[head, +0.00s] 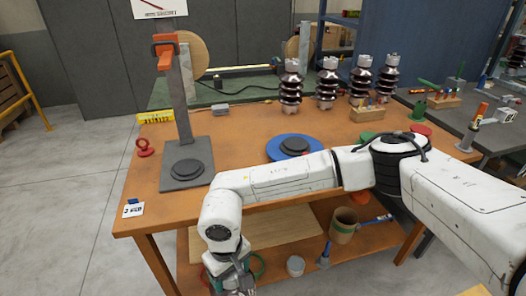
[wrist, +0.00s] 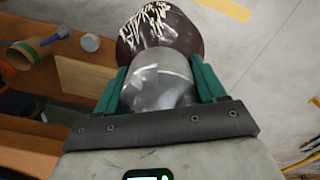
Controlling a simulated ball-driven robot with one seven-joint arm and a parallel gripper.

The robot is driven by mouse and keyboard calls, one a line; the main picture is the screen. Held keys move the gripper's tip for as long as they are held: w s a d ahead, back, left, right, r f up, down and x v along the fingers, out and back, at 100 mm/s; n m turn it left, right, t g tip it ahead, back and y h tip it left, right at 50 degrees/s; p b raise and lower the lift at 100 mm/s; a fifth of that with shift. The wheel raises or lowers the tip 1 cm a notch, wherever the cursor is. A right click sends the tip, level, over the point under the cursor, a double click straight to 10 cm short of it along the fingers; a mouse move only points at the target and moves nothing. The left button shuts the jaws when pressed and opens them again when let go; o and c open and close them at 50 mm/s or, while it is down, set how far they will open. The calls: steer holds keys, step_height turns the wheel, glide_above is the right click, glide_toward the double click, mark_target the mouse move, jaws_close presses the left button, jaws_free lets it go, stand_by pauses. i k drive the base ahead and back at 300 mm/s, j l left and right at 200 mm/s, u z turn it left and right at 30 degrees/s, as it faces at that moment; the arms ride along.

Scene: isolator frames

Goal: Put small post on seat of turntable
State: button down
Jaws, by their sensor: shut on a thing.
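My gripper (wrist: 158,88) has its green fingers on both sides of a metal cap in the wrist view. The cap belongs to the small post (wrist: 160,35), whose glossy dark brown shed shows beyond the fingers. The rest of the post is hidden. In the head view my gripper (head: 232,284) hangs at the bottom edge, in front of the bench and below its top; the post cannot be made out there. The turntable (head: 276,152) is a blue disc on the bench top with a dark round seat (head: 294,146). The seat looks empty; my arm passes just in front of it.
A grey stand (head: 184,110) with an orange clamp rises from the bench's left part. Several brown ribbed insulators (head: 327,85) stand at the back. The lower shelf holds a cardboard tube (head: 343,226) and a small white tub (head: 295,265). Floor left of the bench is clear.

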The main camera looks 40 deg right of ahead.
mark_target(296, 142)
steer(key=l+u, duration=0.2)
steer(key=u, duration=0.15)
steer(key=l+u, duration=0.15)
steer(key=u, duration=0.25)
steer(key=k+l, duration=0.1)
steer(key=l, duration=0.45)
steer(key=k+l, duration=0.1)
steer(key=l, duration=0.45)
